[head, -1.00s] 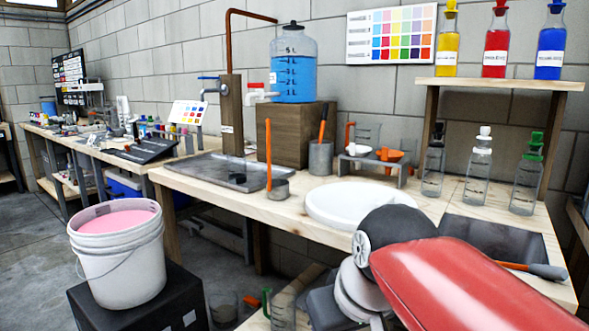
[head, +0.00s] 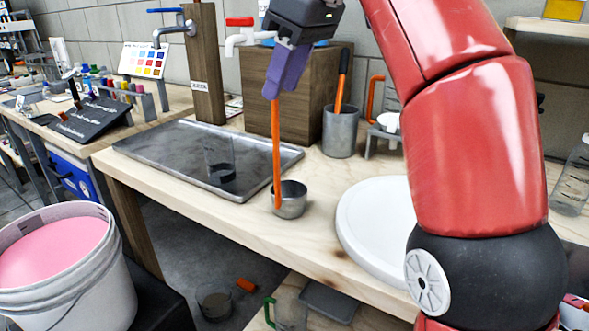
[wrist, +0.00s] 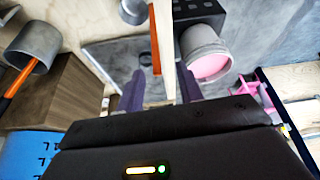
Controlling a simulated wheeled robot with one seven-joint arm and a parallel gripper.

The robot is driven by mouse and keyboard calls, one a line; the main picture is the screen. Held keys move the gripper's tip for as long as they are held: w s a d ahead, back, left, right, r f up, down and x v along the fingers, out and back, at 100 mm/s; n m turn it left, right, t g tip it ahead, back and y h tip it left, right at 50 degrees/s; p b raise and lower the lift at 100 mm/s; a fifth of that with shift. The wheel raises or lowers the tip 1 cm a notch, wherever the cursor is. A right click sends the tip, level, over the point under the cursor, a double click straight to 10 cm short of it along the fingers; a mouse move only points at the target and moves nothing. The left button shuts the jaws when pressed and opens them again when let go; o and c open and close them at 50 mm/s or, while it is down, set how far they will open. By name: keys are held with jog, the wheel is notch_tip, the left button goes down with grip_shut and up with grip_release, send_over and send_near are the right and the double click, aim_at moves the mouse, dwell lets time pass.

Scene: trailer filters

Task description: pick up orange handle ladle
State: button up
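The orange handle ladle (head: 277,150) stands on the wooden workbench, its thin orange handle upright and its small grey metal cup (head: 291,200) at the bottom. My gripper (head: 273,94), with purple fingers, points down at the top of the handle from above. In the wrist view, the orange handle (wrist: 155,45) shows between the two purple fingertips (wrist: 160,72), with gaps beside it. The fingers look apart and not closed on it. Whether they touch the handle is hard to tell.
A grey canister (head: 341,130) with another orange-handled tool stands behind, by a wooden block (head: 295,92). A dark metal tray (head: 190,152) lies left. A white round plate (head: 365,215) is right, partly behind my arm. A bucket of pink liquid (head: 115,285) stands front left.

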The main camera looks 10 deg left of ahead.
aim_at(277, 105)
jog(key=shift+d+x, duration=0.2)
jog(key=shift+x, duration=3.7)
jog(key=shift+w, duration=0.2)
jog(key=shift+c, duration=0.5)
grip_shut()
